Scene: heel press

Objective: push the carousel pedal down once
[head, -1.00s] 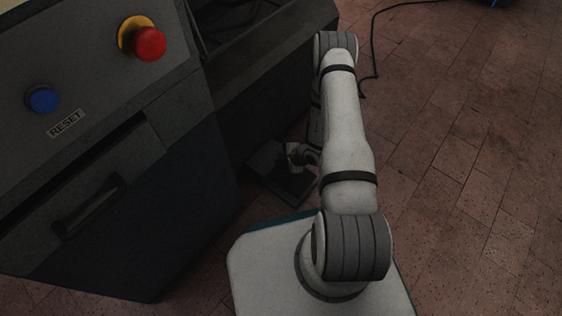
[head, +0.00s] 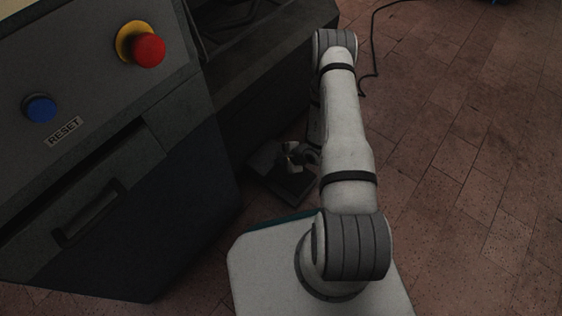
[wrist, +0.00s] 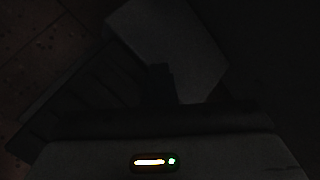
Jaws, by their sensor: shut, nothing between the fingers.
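The carousel pedal (head: 292,188) is a dark, flat unit on the floor at the foot of the machine, in the middle of the head view. My gripper (head: 289,157) is over the pedal, partly behind my forearm. It is shut and empty. Its dark fingers (wrist: 162,84) show faintly at the centre of the wrist view, in front of a paler grey block and a ribbed dark surface. That view is too dark to tell which part is the pedal. I cannot tell whether the fingers touch the pedal or whether it is pressed down.
The machine cabinet (head: 150,230) fills the left, with a red stop button (head: 148,50) on a yellow collar, a blue reset button (head: 40,108) and a drawer handle (head: 88,212). A black cable (head: 374,55) lies on the tiled floor (head: 470,150). The floor to the right is clear.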

